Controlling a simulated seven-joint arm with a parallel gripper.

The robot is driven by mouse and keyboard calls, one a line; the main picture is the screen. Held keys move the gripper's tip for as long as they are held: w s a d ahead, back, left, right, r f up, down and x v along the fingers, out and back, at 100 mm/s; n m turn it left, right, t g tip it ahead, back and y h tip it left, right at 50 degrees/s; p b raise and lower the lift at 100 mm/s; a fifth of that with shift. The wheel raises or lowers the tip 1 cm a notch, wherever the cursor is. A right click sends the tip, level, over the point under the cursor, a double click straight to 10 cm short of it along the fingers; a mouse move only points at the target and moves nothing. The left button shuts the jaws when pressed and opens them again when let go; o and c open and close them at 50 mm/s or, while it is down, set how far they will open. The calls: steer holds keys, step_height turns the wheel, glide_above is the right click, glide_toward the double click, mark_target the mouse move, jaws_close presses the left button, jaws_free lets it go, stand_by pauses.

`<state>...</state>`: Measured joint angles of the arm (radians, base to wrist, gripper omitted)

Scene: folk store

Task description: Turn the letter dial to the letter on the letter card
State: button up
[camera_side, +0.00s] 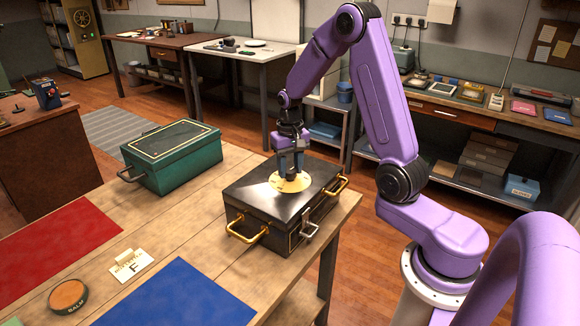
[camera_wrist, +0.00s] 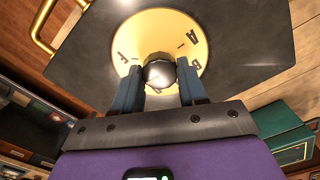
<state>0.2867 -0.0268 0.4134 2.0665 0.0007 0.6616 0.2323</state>
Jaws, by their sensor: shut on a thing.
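The letter dial (camera_side: 278,185) is a round cream-yellow plate on top of a black box (camera_side: 256,199) with brass handles. My gripper (camera_side: 291,170) points down over it, its blue fingers closed around the dark central knob (camera_wrist: 158,70). In the wrist view the dial (camera_wrist: 150,25) shows an F at left and an A and a B at right; the rest of the ring is hidden or washed out by glare. I cannot tell which letter is selected. The letter card (camera_side: 130,265) lies on the table at the front left and bears a large F.
A green box (camera_side: 171,155) stands behind and left of the black box. A red mat (camera_side: 50,255), a blue mat (camera_side: 178,296) and an orange-topped balm tin (camera_side: 68,296) lie on the wooden table. The black box sits near the table's right edge.

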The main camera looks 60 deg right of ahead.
mark_target(290, 170)
steer(key=m, duration=0.4)
steer(key=shift+m, duration=2.1)
steer(key=o, duration=1.1)
steer(key=shift+c, duration=0.2)
step_height(290, 170, up, 18)
steer(key=shift+f, duration=0.25)
steer(key=shift+a, duration=0.1)
